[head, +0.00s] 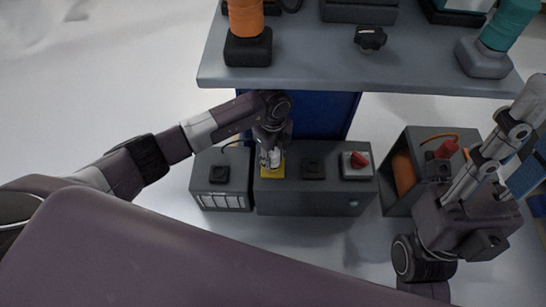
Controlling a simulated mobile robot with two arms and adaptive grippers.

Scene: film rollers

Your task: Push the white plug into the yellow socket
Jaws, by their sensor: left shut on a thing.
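My left gripper (270,156) is above the middle grey box, pointing down, shut on the white plug (276,157). The plug is small and partly hidden by the fingers. The yellow socket (272,172) lies right below it, on the left end of the middle box's top, and shows as a yellow square around the gripper tip. From above I cannot tell whether the plug is in the socket or just over it. My right arm is at the right side; I cannot make out its fingertips.
The grey box (315,200) also carries a black knob (313,168) and a red switch (359,160). A smaller grey box (219,180) stands at its left, an open box (397,172) with orange inside at its right. A grey table (330,70) with several items is behind.

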